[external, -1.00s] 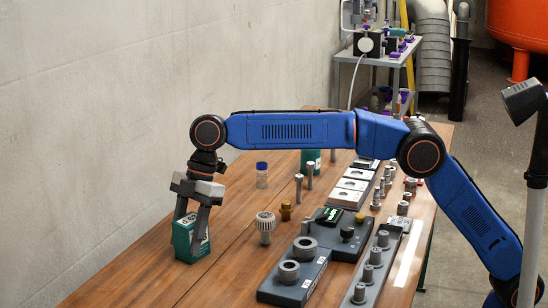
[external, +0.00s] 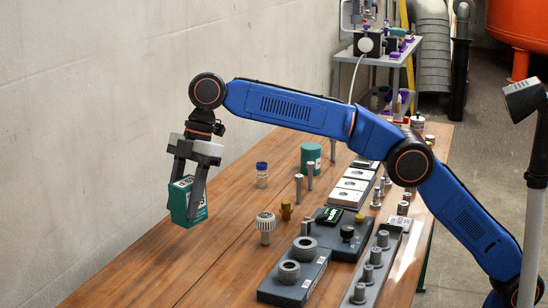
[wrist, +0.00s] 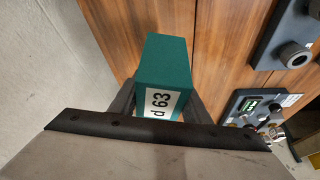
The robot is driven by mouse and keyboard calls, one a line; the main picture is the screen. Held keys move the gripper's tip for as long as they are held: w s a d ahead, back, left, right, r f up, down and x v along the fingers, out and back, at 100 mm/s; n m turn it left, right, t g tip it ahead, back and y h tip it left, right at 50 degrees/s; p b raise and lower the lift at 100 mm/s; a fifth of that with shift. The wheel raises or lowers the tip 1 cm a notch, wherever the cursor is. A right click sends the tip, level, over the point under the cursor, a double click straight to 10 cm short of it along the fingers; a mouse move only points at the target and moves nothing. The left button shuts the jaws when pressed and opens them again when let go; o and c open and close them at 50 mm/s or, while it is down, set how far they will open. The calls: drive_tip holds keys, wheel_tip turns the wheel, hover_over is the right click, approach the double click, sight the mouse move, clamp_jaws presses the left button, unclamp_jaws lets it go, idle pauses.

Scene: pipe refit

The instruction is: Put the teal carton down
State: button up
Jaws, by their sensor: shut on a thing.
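The teal carton (external: 188,201) is in the jaws of my gripper (external: 186,190) at the left of the external view. It is held above the wooden table (external: 150,270), near the wall side, and looks slightly tilted. In the wrist view the carton (wrist: 165,62) shows a white label reading "d 63", with a gripper finger (wrist: 122,103) beside it. My gripper is shut on the carton. The carton's underside is hidden.
A knurled grey part (external: 265,226) stands right of the carton. Dark fixture blocks (external: 296,272) with rings lie further right. A blue-capped bottle (external: 261,175) and a teal canister (external: 311,158) stand behind. The table's front left is clear.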

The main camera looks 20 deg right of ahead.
drive_tip(key=w+d+n, duration=0.3)
drive_tip(key=w+d, duration=1)
drive_tip(key=d, duration=0.1)
drive_tip(key=shift+g+h, duration=0.3)
drive_tip(key=shift+g, duration=0.2)
drive_tip(key=shift+w+d+f, duration=0.1)
drive_tip(key=shift+w+f, duration=0.1)
drive_tip(key=shift+f, duration=2.15)
drive_tip(key=shift+w+f, duration=0.15)
drive_tip(key=shift+f, duration=2.15)
drive_tip(key=o, duration=0.9)
drive_tip(key=shift+f, duration=0.15)
drive_tip(key=shift+c, duration=0.2)
drive_tip(key=o, duration=0.4)
